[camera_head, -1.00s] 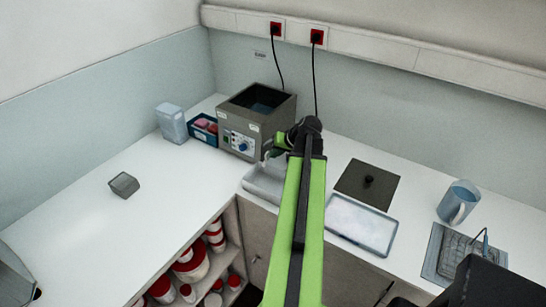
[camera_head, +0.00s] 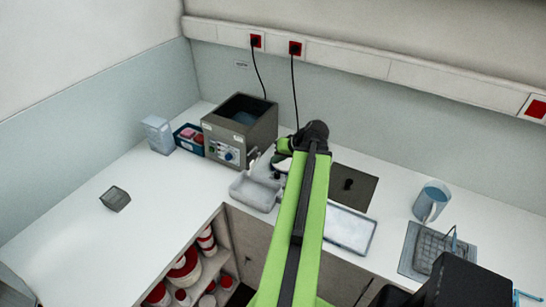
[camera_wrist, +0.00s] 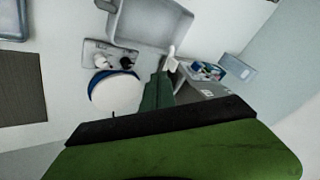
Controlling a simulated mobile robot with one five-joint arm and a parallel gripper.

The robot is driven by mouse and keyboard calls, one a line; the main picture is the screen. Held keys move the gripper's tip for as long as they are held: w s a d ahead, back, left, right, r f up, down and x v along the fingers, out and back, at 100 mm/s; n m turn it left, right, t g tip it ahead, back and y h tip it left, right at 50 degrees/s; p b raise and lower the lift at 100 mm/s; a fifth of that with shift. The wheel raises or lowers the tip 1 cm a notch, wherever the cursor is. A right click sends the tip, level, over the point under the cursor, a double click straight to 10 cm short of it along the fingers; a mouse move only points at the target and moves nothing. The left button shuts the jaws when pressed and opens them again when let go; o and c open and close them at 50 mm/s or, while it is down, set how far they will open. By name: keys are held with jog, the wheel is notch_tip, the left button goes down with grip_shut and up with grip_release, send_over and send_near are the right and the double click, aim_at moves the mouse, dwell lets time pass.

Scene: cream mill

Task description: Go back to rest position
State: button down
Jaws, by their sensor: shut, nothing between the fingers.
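My gripper (camera_wrist: 171,64) shows in the wrist view as a green finger with a pale tip, and it is shut and empty. In the head view my green and black arm reaches up over the counter, and its far end hides most of the gripper. The gripper is above the counter, near a grey tray (camera_head: 252,191) and in front of the grey water bath (camera_head: 226,136). No held object shows in either view.
A small grey box (camera_head: 115,199) stands on the left counter, which is mostly clear. Red-lidded tubs (camera_head: 184,272) fill shelves below.

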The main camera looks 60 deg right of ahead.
jog(key=w+a+f+n+g+y+b, duration=0.1)
jog(key=w+a+f+n+y+b, duration=0.15)
jog(key=w+a, duration=0.95)
jog(key=w+a+f+n+g+y+b, duration=0.1)
jog(key=w+a+f+n+b, duration=0.2)
jog(key=w+a, duration=0.9)
jog(key=a+f+n+g, duration=0.1)
jog(key=a+f+n, duration=0.1)
jog(key=a, duration=0.8)
jog(key=s+a+f+n+g+h+b, duration=0.1)
jog(key=a+f+n+g, duration=0.1)
jog(key=a, duration=0.8)
jog(key=s+a+f+n+g+b, duration=0.1)
jog(key=a+f+n, duration=0.1)
jog(key=a, duration=0.8)
jog(key=shift+f+n, duration=0.25)
jog(key=shift+f, duration=0.05)
jog(key=s+d+m+h, duration=0.1)
jog(key=d+g+h, duration=0.1)
jog(key=d, duration=0.1)
jog(key=shift+s+m, duration=0.4)
jog(key=shift+a, duration=0.2)
